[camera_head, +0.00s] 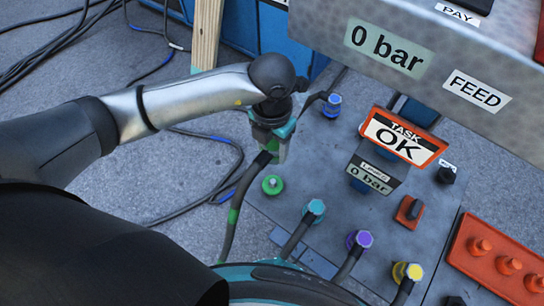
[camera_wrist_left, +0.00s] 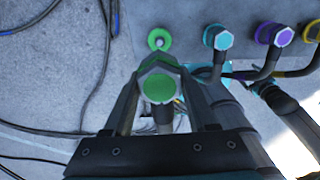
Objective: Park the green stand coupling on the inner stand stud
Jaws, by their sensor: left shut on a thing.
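My left gripper (camera_head: 274,142) is shut on the green coupling (camera_wrist_left: 158,87), whose hexagonal green end faces the left wrist camera between the two fingers. In the head view the fingers mostly hide the coupling. A dark hose with a green band (camera_head: 233,214) hangs from it. A bare green-based stud (camera_head: 272,185) stands on the grey panel, below the gripper in the head view. My right gripper is not in view.
Teal (camera_head: 315,208), purple (camera_head: 361,239) and yellow (camera_head: 408,271) couplings with hoses sit right of the stud. A blue coupling (camera_head: 332,104) is behind. The orange TASK OK sign (camera_head: 403,137) and a red block (camera_head: 500,262) stand farther right. Loose cables lie on the floor left.

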